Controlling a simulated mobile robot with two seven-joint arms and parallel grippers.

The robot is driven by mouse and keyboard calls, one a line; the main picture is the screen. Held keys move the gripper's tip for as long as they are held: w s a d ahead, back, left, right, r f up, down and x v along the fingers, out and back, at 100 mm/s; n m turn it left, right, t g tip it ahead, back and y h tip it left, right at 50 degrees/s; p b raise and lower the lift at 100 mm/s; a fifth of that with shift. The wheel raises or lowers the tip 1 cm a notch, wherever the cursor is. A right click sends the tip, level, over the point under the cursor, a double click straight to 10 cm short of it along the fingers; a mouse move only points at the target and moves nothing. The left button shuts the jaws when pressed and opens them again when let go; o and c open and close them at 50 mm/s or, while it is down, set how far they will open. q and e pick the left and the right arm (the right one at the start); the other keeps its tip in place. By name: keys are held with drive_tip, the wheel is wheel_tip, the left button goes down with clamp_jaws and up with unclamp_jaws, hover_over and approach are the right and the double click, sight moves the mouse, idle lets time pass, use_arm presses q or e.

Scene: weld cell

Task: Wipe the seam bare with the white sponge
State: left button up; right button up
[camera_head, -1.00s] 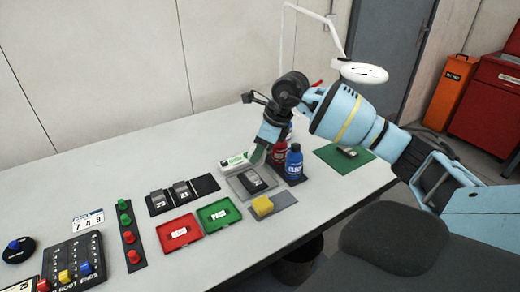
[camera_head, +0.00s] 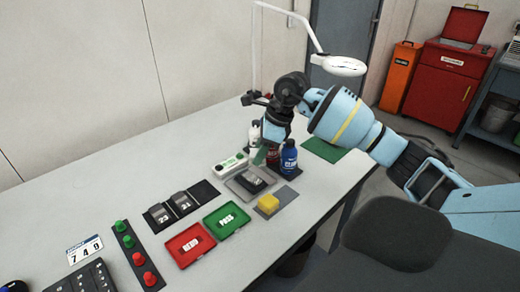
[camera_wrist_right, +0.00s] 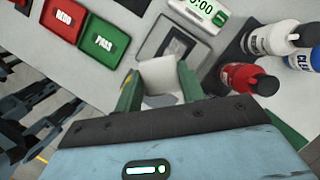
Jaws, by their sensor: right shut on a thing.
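My right gripper (camera_wrist_right: 160,88) is shut on the white sponge (camera_wrist_right: 160,76), which sits between its green fingers in the right wrist view. In the head view the right gripper (camera_head: 262,154) points down over the bench beside a grey tray (camera_head: 236,187). A dark metal piece (camera_head: 252,180) lies in that tray. In the wrist view the dark piece (camera_wrist_right: 179,46) lies just beyond the sponge, which partly covers the tray. The seam is too small to make out. I cannot tell whether the sponge touches anything below. My left gripper is not in view.
A red bottle (camera_wrist_right: 247,79), a white bottle (camera_wrist_right: 272,39) and a blue bottle (camera_head: 289,158) stand close to the gripper. A yellow sponge (camera_head: 268,203) lies on a grey mat. A white-green timer (camera_head: 230,164), red tray (camera_head: 184,257) and green tray (camera_head: 238,228) are nearby.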

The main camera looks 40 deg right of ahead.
drive_tip(key=shift+s, duration=0.1)
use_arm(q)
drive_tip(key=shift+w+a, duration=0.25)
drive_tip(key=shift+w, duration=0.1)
